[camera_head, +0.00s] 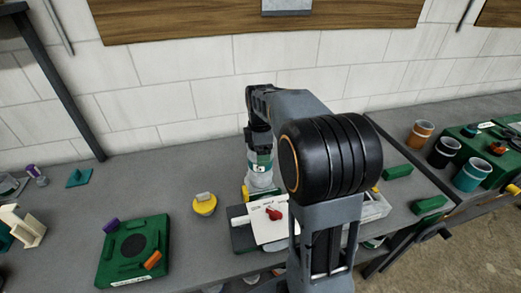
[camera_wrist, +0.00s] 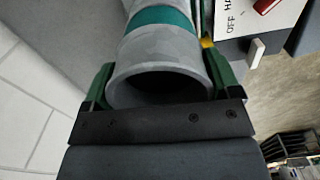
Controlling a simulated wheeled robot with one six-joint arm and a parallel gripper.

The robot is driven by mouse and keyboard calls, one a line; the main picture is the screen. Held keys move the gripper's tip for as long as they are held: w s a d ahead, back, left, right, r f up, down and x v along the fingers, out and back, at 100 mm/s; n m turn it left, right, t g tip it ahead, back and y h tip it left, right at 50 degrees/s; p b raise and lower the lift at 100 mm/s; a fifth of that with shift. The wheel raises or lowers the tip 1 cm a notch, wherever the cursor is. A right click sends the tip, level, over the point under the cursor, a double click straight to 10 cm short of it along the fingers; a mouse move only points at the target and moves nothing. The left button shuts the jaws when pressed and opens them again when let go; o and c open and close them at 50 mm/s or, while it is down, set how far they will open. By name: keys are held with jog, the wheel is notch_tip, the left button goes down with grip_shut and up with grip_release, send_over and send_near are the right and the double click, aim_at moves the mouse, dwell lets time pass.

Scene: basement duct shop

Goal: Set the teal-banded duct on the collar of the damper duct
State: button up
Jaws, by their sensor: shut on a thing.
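The teal-banded duct (camera_head: 261,176) is a grey metal cylinder with a teal band, held above the bench in the head view. In the wrist view its open round end faces the camera, with the teal band (camera_wrist: 160,18) beyond the rim. My gripper (camera_head: 261,158) is shut on this duct; its green fingers (camera_wrist: 162,78) show on both sides of the duct in the wrist view. The duct looks roughly upright. Its lower end is near a white panel with a red lever. I cannot make out the damper duct or its collar; my arm covers part of that area.
The white panel (camera_head: 268,222) stands just in front of the duct. A yellow knobbed object (camera_head: 204,204) and a green fixture (camera_head: 134,252) are to the left. Orange (camera_head: 420,136), black (camera_head: 444,153) and teal (camera_head: 471,176) cylinders stand at right.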

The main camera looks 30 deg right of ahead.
jog(key=shift+f, duration=0.3)
jog(key=o, duration=0.8)
jog(key=shift+c, duration=0.2)
notch_tip(320, 180, up, 9)
jog(key=p, duration=0.6)
jog(key=shift+f+p, duration=0.15)
jog(key=shift+p, duration=0.15)
jog(key=shift+r, duration=1.2)
